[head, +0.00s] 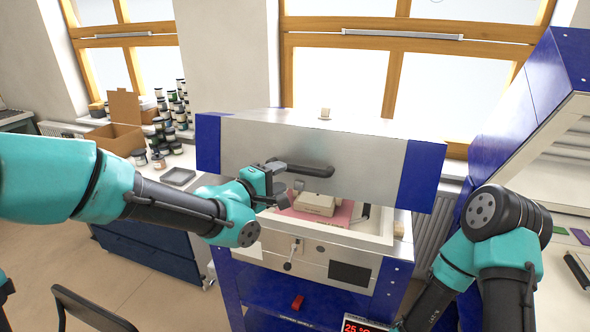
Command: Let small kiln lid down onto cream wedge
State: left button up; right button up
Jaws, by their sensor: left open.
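The small kiln lid (245,145) is silver with blue ends and stands raised above the kiln body (320,250). Its black bar handle (308,170) is on the front face. My left gripper (279,188) is open at the left end of the handle; I cannot tell whether the bar is between its fingers. A small cream block, apparently the cream wedge (398,228), sits on the right of the kiln rim, below the raised lid and apart from it. My right arm is at the lower right, its gripper out of frame.
Inside the kiln, a pale block (316,203) lies on a pink surface. A small cream piece (325,113) is on the lid top. A larger blue kiln (535,95) stands at right. Jars and a cardboard box (118,125) are on the left bench. A chair (90,312) is lower left.

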aim_at(292, 171)
pick_arm(q)
jog(key=x, duration=0.6)
jog(key=shift+w+d+f, duration=0.1)
jog(key=shift+w+d, duration=0.05)
jog(key=shift+w, duration=0.05)
jog(key=shift+c, duration=0.5)
